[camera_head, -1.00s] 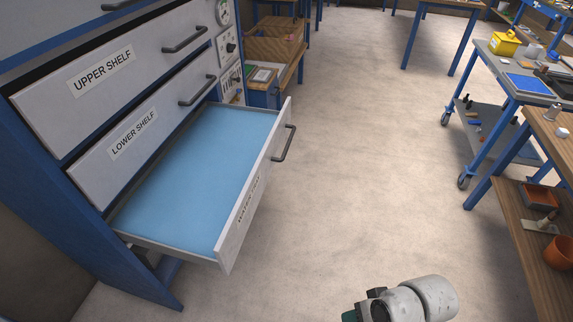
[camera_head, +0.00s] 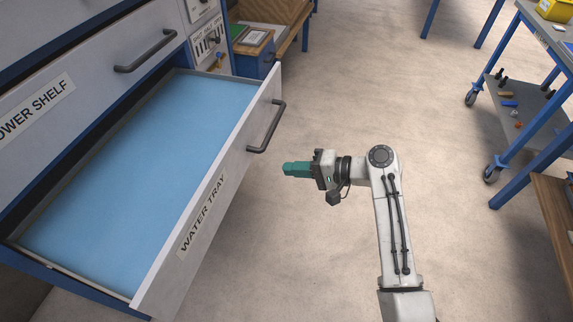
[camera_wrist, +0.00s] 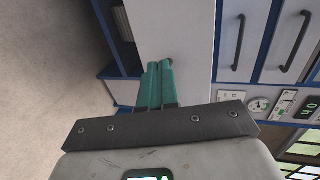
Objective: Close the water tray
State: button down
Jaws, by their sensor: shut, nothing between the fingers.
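The water tray (camera_head: 207,208) is a wide drawer with a light front panel marked WATER TRAY and a blue surface (camera_head: 140,165) inside. It stands pulled out of the blue and grey cabinet in the head view. Its dark bar handle (camera_head: 268,128) is on the front panel toward the far end. My gripper (camera_head: 286,168) has green fingers and is shut and empty. It points left at the tray front, just right of and below the handle, with a gap in the head view. In the wrist view the closed green fingers (camera_wrist: 158,68) point toward a light panel.
The lower shelf drawer (camera_head: 75,90) above the tray is shut. A wooden bench (camera_head: 285,25) stands beyond the cabinet. A blue-framed trolley (camera_head: 515,95) and a wooden-shelved table (camera_head: 555,220) stand at the right. The floor (camera_head: 400,110) between is clear.

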send_near(238, 165)
jog(key=x, duration=0.2)
jog(key=b+x, duration=0.1)
jog(key=x, duration=0.2)
jog(key=shift+d+f, duration=0.1)
jog(key=shift+f, duration=0.1)
jog(key=shift+w+a, duration=0.25)
jog(key=shift+a, duration=0.5)
jog(key=shift+a, duration=0.1)
